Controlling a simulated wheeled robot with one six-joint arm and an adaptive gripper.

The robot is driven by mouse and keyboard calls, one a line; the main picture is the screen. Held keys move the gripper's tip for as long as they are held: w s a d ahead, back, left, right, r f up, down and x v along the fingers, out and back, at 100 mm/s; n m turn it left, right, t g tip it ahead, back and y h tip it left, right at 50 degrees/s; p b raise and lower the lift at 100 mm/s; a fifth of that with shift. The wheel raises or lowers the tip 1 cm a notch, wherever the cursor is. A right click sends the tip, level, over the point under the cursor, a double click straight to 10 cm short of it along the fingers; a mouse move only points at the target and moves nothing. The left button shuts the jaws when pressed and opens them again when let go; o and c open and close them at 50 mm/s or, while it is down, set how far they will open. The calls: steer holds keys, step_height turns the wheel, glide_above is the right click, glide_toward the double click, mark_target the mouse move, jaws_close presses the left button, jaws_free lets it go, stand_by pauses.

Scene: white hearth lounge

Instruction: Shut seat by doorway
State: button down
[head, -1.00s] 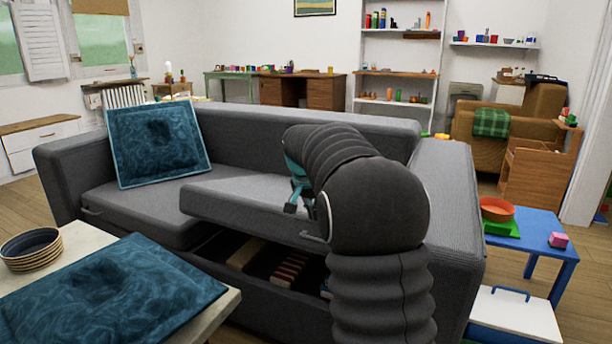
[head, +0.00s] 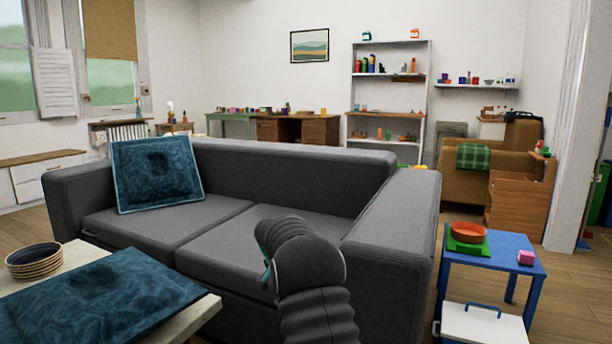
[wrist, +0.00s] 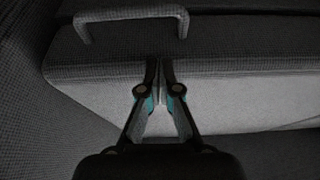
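The grey sofa (head: 290,172) has two seats side by side. The right seat (head: 225,240), on the side toward the doorway, lies down level with the left seat (head: 165,222), and no open compartment shows. In the wrist view a grey bar handle (wrist: 132,15) stands on the cushion's padded edge (wrist: 235,68). My gripper (wrist: 161,62) has its two fingers together, over that edge and apart from the handle, with nothing visible between them. In the head view my arm hides most of the gripper and the right seat's front edge.
A teal cushion (head: 156,172) leans on the left seat. Front left, a pale table (head: 203,318) holds another teal cushion (head: 95,300) and stacked bowls (head: 34,262). Right of the sofa stand a blue table (head: 492,254) and a white lidded box (head: 482,326).

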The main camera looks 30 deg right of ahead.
steer(key=shift+s+f, duration=0.15)
steer(key=shift+f, duration=0.7)
steer(key=shift+a, duration=0.15)
steer(key=a+p+v, duration=0.1)
steer(key=p+v, duration=0.2)
steer(key=v, duration=1.1)
steer(key=shift+s+a+f, duration=0.15)
steer(key=shift+s, duration=0.25)
